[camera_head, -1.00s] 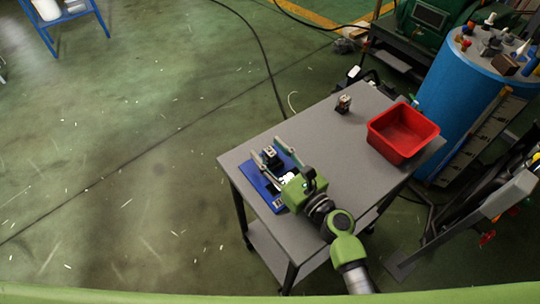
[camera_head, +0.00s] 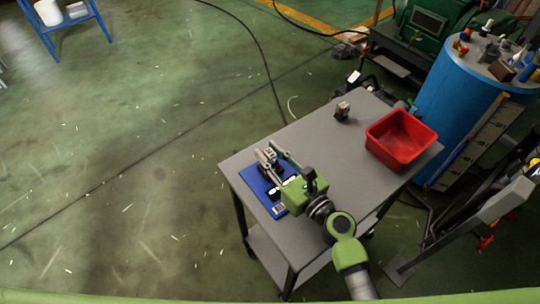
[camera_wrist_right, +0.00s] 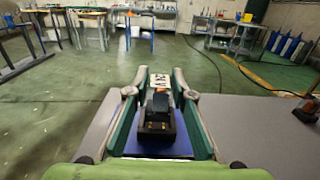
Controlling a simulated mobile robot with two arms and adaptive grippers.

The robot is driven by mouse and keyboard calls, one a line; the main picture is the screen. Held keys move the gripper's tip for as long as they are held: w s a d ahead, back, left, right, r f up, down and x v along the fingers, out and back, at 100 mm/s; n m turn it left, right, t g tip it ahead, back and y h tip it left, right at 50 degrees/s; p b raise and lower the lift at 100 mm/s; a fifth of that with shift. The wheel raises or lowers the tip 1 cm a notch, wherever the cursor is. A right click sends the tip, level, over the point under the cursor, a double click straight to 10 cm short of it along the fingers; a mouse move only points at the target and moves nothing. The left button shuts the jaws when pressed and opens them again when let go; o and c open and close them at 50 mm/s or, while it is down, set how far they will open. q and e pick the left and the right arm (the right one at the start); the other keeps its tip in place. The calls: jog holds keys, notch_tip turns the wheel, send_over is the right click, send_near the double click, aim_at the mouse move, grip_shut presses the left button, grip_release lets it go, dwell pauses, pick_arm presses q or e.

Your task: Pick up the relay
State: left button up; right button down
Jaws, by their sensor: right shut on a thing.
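My right gripper (camera_head: 272,158) reaches over the blue mat (camera_head: 281,210) on the grey table. Its two fingers are closed in on a small dark and pale block, which I take as the relay (camera_head: 267,157). In the right wrist view, my right gripper (camera_wrist_right: 160,78) has the relay (camera_wrist_right: 160,82) between its fingertips, with a pale face and dark marks. A black block with orange contacts (camera_wrist_right: 157,124) shows nearer the camera, between the fingers. I cannot tell whether the relay is clear of the mat. My left gripper is out of view.
A red bin (camera_head: 401,139) stands at the table's right. A small dark part (camera_head: 342,111) sits near the far edge. A blue drum (camera_head: 466,105) stands behind the table on the right. The middle of the grey tabletop (camera_head: 318,137) is clear.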

jog(key=s+a+r+p, duration=0.1)
jog(key=s+r+p, duration=0.2)
jog(key=s+r, duration=0.7)
jog(key=s, duration=0.4)
jog(key=shift+a+r+p, duration=0.3)
jog(key=shift+a+r, duration=0.05)
jog(key=shift+r, duration=0.05)
